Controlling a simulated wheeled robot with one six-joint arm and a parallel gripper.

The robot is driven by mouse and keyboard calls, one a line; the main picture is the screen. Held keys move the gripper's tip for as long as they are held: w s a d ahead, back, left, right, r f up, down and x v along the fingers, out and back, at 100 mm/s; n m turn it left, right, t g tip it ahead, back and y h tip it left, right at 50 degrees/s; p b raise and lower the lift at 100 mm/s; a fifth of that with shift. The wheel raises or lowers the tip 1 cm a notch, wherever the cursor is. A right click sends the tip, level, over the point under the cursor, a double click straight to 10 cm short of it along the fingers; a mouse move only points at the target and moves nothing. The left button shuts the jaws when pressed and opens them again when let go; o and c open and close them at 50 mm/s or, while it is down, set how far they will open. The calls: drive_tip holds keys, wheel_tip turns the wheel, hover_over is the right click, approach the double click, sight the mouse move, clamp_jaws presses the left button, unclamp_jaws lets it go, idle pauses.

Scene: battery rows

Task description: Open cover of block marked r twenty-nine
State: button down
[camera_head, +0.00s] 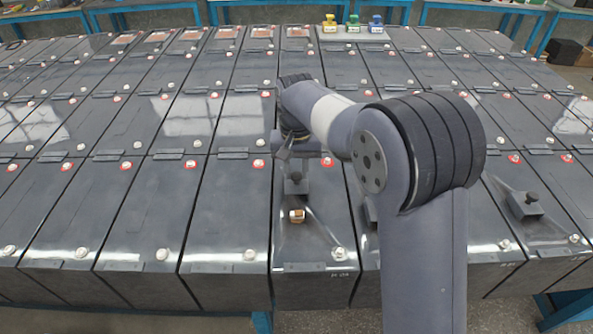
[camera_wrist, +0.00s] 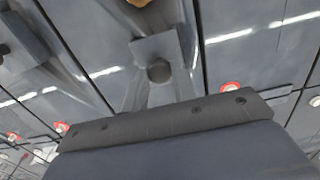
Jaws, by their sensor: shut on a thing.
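My gripper (camera_head: 288,147) is at the far end of the near, centre battery block (camera_head: 293,252). A grey fitting with a dark knob (camera_head: 296,183) stands on this block, just below the gripper in the head view. A small brown piece (camera_head: 296,215) sits nearer the block's front. The label (camera_head: 338,275) on the block's front edge is too small to read.
Grey blocks stand in tight rows on all sides, with round white and red terminals. A similar knobbed fitting (camera_head: 526,207) is on a block to the right. Yellow, green and blue items (camera_head: 352,24) stand at the back. Blue-framed tables (camera_head: 470,10) lie beyond.

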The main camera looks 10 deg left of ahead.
sight(296, 174)
drive_tip(key=c, duration=1.1)
unclamp_jaws()
drive_tip(key=shift+c, duration=0.2)
wheel_tip(296, 174, up, 11)
drive_tip(key=shift+b, duration=0.3)
drive_tip(key=shift+f, duration=0.15)
wheel_tip(296, 174, down, 11)
drive_tip(key=shift+r+p, duration=0.1)
drive_tip(key=shift+p, duration=0.2)
drive_tip(key=shift+s+b, duration=0.35)
drive_tip(key=shift+b, duration=0.15)
drive_tip(key=shift+s+d+b, duration=0.25)
drive_tip(key=shift+s+b, duration=0.1)
drive_tip(key=shift+s, duration=0.5)
